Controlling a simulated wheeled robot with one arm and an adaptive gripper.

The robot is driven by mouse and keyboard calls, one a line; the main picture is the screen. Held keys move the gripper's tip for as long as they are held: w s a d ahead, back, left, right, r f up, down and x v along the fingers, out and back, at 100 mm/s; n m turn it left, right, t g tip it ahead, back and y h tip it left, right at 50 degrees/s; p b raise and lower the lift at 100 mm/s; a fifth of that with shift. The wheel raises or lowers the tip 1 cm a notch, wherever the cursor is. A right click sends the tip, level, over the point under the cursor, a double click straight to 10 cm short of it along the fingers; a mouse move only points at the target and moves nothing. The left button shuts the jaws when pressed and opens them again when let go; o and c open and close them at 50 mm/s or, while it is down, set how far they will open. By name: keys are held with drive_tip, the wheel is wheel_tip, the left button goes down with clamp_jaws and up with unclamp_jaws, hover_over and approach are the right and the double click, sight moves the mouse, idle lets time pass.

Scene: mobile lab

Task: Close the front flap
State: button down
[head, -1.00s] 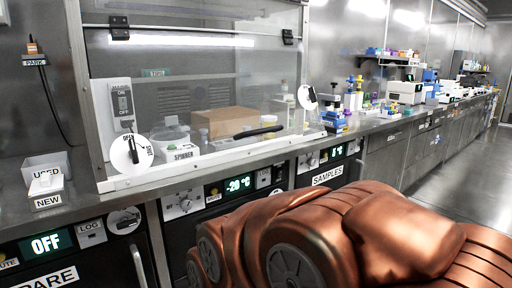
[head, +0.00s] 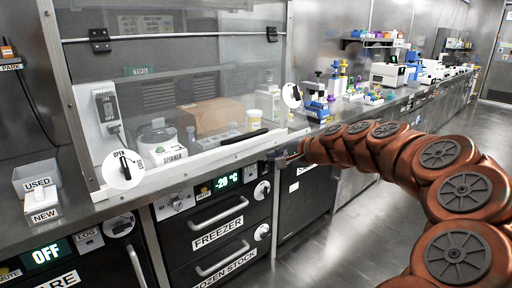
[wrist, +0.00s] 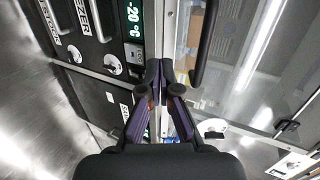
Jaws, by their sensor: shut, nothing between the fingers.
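The front flap (head: 190,85) is a clear panel with black hinges at its top. It hangs down across the front of the steel cabinet, and its lower edge is close to the counter front. I cannot tell whether it sits fully flush. A black bar handle (head: 245,137) is on its lower part; the handle also shows in the wrist view (wrist: 205,45). A round white dial with a black knob, marked OPEN (head: 123,168), is at the lower left. A similar dial (head: 291,95) is at the right. My gripper (wrist: 160,72) is shut and empty, beside the handle near the flap's lower right.
Behind the flap are a cardboard box (head: 213,116) and a spinner (head: 158,138). Below are the freezer drawers (head: 217,232) with a -20 °C display (head: 228,181). White USED and NEW boxes (head: 40,185) stand at left. Lab gear lines the counter at right. The aisle floor is free.

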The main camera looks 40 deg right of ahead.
drive_tip(key=w+d+f, duration=0.1)
drive_tip(key=w+f, duration=0.1)
drive_tip(key=w, duration=0.4)
drive_tip(key=w+d+f+m, duration=0.1)
drive_tip(key=w+d+f, duration=0.1)
drive_tip(key=w, duration=0.3)
drive_tip(key=shift+w+f+h+b, duration=0.3)
drive_tip(key=shift+w+f+b, duration=0.1)
drive_tip(key=shift+b, duration=0.05)
drive_tip(key=shift+d, duration=0.1)
